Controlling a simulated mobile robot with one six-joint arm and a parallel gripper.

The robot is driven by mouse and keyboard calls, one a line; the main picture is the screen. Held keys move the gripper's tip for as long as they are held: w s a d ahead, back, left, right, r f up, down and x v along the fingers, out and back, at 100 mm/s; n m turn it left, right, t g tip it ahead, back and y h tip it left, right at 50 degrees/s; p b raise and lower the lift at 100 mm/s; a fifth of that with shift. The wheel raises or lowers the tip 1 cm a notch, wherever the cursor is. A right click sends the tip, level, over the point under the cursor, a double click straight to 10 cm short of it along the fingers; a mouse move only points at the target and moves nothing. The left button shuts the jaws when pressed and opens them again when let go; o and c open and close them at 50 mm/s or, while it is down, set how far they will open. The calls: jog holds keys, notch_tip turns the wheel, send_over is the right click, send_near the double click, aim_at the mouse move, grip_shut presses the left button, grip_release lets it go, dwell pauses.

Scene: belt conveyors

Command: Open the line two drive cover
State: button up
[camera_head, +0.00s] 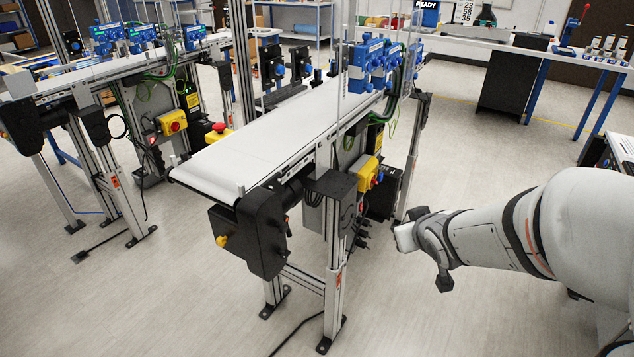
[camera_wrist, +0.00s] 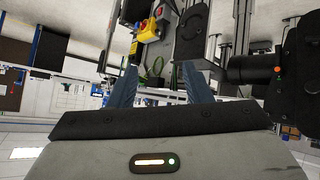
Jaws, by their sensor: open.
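The near end of the middle conveyor (camera_head: 270,135) carries a black drive cover (camera_head: 262,230), which looks shut in the head view. The left conveyor (camera_head: 110,70) has a similar black cover (camera_head: 22,125) at its near end. I cannot read which line is two. My gripper (camera_wrist: 160,86) shows two blue-grey fingers spread apart with nothing between them. In the head view my arm reaches in from the right, and its end (camera_head: 420,240) is right of the middle conveyor's leg, clear of the cover. A black drive part shows at right in the wrist view (camera_wrist: 250,68).
A yellow switch box (camera_head: 367,173) is on the middle conveyor's side; a yellow box with a red button also shows in the wrist view (camera_wrist: 150,30). A black cable (camera_head: 300,335) lies on the floor.

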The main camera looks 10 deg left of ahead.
jog(key=w+a+f+n+y+b, duration=0.1)
jog(key=a+f+n+y, duration=0.15)
jog(key=a, duration=0.25)
jog(key=w+a+f+n+y+b, duration=0.1)
jog(key=w+a+n+y, duration=0.1)
jog(key=a+y, duration=0.25)
jog(key=n+g+y+b, duration=0.1)
jog(key=n+g+y, duration=0.25)
jog(key=y, duration=0.45)
send_near(286, 229)
jog(key=a, duration=0.2)
jog(key=shift+t, duration=0.25)
jog(key=x, duration=0.7)
jog(key=shift+w+f, duration=0.1)
jog(key=shift+w, duration=0.1)
jog(key=shift+c, duration=0.2)
grip_shut()
